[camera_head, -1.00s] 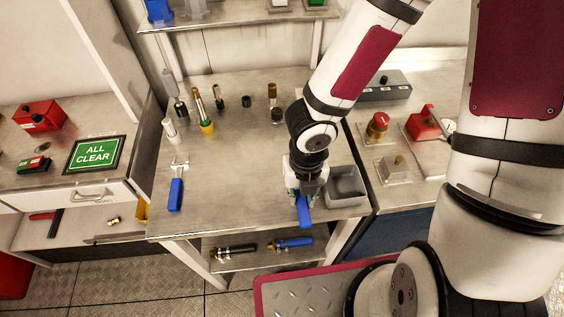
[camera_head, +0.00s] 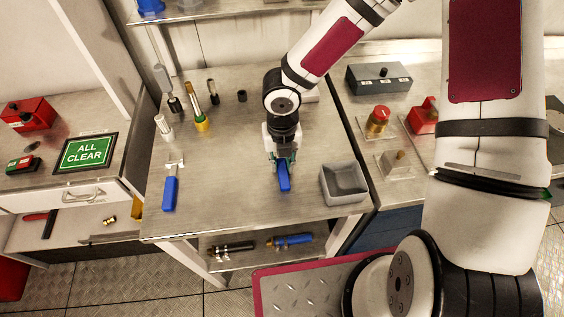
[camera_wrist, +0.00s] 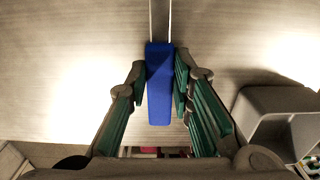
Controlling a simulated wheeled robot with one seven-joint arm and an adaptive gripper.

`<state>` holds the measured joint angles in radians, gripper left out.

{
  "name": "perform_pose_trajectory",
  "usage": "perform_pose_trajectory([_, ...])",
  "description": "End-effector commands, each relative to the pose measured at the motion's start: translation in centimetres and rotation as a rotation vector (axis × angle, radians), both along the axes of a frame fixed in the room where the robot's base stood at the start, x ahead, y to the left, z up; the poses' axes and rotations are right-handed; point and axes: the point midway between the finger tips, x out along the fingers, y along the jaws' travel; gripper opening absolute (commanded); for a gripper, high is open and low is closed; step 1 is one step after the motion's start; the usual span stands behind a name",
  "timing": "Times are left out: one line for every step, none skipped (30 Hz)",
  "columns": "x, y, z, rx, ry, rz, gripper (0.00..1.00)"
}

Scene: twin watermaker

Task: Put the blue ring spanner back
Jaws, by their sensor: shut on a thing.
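My gripper (camera_head: 282,158) is shut on a blue handle, which I take to be the blue ring spanner (camera_head: 284,178). It is over the middle front of the steel worktable (camera_head: 235,190). In the wrist view, the blue handle (camera_wrist: 159,90) lies between the green-padded fingers, with two thin pale lines running up from its far end. The spanner's ring end is not clear in either view, and I cannot tell its height above the table.
A grey open bin (camera_head: 345,184) stands right of my gripper; it also shows in the wrist view (camera_wrist: 280,118). Several upright bottles and tools stand at the back left, including a yellow-based one (camera_head: 200,122). A lower shelf (camera_head: 262,258) holds two tools.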

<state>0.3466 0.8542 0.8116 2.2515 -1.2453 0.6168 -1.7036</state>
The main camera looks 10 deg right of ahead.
Motion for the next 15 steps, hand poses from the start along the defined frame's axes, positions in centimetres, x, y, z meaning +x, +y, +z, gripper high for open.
perform_pose_trajectory([-0.05, 0.05, -0.20, 0.000, 0.000, 0.001, 0.00])
perform_pose_trajectory([-0.02, 0.04, -0.28, 0.000, -0.001, 0.001, 0.00])
perform_pose_trajectory([0.01, 0.02, -0.34, 0.000, -0.002, 0.000, 0.00])
perform_pose_trajectory([0.02, 0.02, -0.34, 0.000, -0.002, 0.000, 0.00])
perform_pose_trajectory([0.03, 0.01, -0.34, 0.000, -0.002, 0.000, 0.00])
perform_pose_trajectory([0.04, 0.01, -0.34, 0.000, -0.002, 0.000, 0.00])
perform_pose_trajectory([0.03, 0.01, -0.33, 0.000, -0.002, 0.000, 0.00])
perform_pose_trajectory([0.04, 0.01, -0.33, 0.000, -0.002, 0.000, 0.00])
perform_pose_trajectory([0.04, 0.01, -0.34, 0.000, -0.002, 0.000, 0.00])
perform_pose_trajectory([0.04, 0.01, -0.39, 0.000, -0.002, 0.000, 0.00])
perform_pose_trajectory([0.05, 0.01, -0.46, 0.000, -0.002, 0.000, 0.00])
perform_pose_trajectory([0.06, 0.01, -0.60, -0.001, -0.002, 0.000, 0.00])
perform_pose_trajectory([0.07, 0.01, -0.69, -0.001, -0.001, 0.001, 0.00])
perform_pose_trajectory([0.04, -0.01, -0.64, -0.001, -0.001, 0.000, 0.28])
perform_pose_trajectory([0.02, -0.01, -0.61, -0.001, -0.001, 0.000, 0.37])
